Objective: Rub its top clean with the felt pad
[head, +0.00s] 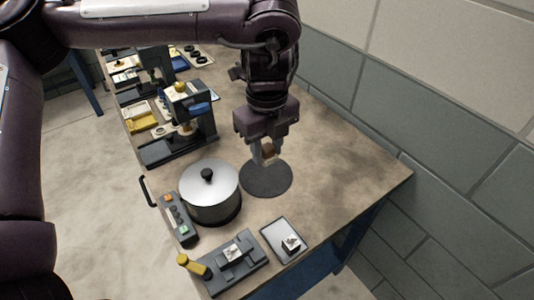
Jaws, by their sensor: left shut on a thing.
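My left gripper (265,155) comes down from above, near the middle of the table. It is shut on a small brown block (268,149), which looks like the felt pad; the fingers hide most of it. Below it a dark grey round disc (266,181) lies flat on the table. I cannot tell whether the held block touches the disc. A small metal block (290,244) sits on a tray (273,233) at the front. My right gripper is not in view.
A control box with buttons (178,221) and a dark fixture with a yellow handle (231,264) stand at the front left. A press-like stand (182,140) is behind the pot. The table (345,175) is bare on the right, up to the block wall (430,110).

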